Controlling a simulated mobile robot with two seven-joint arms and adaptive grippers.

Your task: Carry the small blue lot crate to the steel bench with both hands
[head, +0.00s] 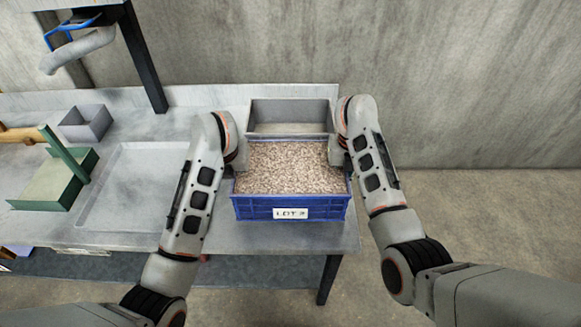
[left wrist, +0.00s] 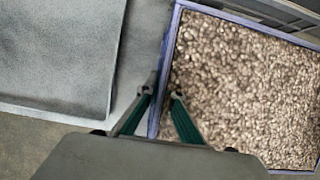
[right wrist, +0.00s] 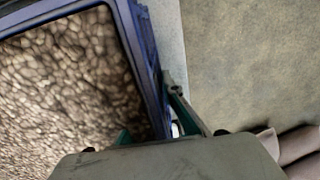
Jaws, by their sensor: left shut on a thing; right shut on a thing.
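The small blue lot crate (head: 291,207), labelled LOT 3 and full of pale brown grain (head: 285,168), is at the right end of the steel bench (head: 228,238). I cannot tell whether its base touches the bench top. My left gripper (left wrist: 162,98) is shut on the crate's left wall, one finger inside and one outside. My right gripper (right wrist: 150,110) is shut on the crate's right wall. In the head view the arms mostly hide both gripper tips. The crate looks level.
A grey metal bin (head: 290,115) stands directly behind the crate. A shallow steel tray (head: 137,150) lies to the left, with a green stand (head: 55,185) and a small grey box (head: 86,123) beyond. The bench's right edge is close to the crate.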

